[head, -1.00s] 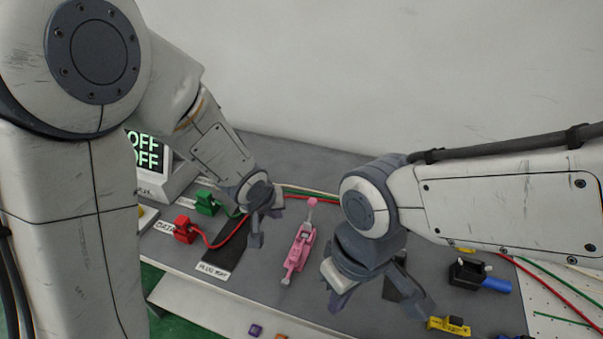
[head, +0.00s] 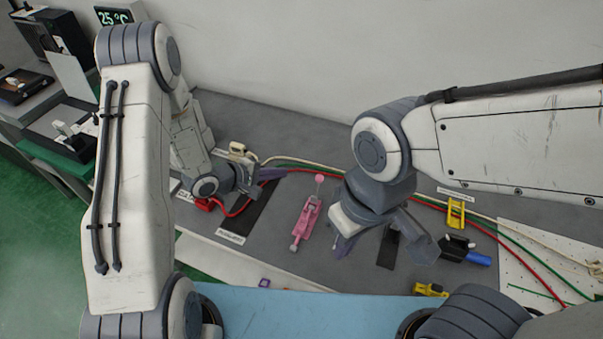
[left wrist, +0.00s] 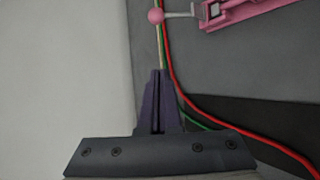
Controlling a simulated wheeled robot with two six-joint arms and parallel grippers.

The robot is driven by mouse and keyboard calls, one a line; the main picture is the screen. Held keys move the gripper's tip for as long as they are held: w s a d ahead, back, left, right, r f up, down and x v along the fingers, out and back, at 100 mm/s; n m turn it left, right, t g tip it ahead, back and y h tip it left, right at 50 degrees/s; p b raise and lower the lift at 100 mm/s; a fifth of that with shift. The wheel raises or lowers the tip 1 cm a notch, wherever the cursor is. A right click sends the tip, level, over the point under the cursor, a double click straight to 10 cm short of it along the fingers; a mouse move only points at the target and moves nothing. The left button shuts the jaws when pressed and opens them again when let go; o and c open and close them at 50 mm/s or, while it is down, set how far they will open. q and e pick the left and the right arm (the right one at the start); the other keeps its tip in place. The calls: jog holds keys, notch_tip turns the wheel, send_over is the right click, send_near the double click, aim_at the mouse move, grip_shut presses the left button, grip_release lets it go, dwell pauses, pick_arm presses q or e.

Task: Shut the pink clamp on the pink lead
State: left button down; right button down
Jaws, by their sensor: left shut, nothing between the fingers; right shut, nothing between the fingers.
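The pink clamp (head: 306,216) lies on the grey bench in the middle of the head view. Its arm ends in a pink ball at the far end; the ball and part of the pink body (left wrist: 243,10) show at the top of the left wrist view. My left gripper (head: 277,171) is shut and empty, left of the ball and apart from it. In the left wrist view its closed fingers (left wrist: 157,78) point towards the ball. My right gripper (head: 343,246) is shut and empty, right of the clamp. I cannot make out a pink lead.
Red, green and cream leads run along the back of the bench. A yellow clamp (head: 456,213) and a black fixture with a blue handle (head: 478,259) are at the right. A red fixture (head: 203,204) is partly hidden by my left arm.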

aim_at(317, 188)
pick_arm(q)
jog(key=p+x, duration=0.1)
jog(key=x, duration=0.8)
jog(key=shift+d+p, duration=0.15)
jog(key=shift+p, duration=0.2)
jog(key=shift+s+d+r+p, duration=0.3)
jog(key=shift+s+d+p, duration=0.15)
jog(key=shift+s+p, duration=0.05)
jog(key=shift+s+d+r+p, duration=0.3)
jog(key=shift+s+d+p, duration=0.15)
jog(key=shift+s, duration=0.1)
jog(key=shift+s+d, duration=0.15)
jog(key=shift+s, duration=0.15)
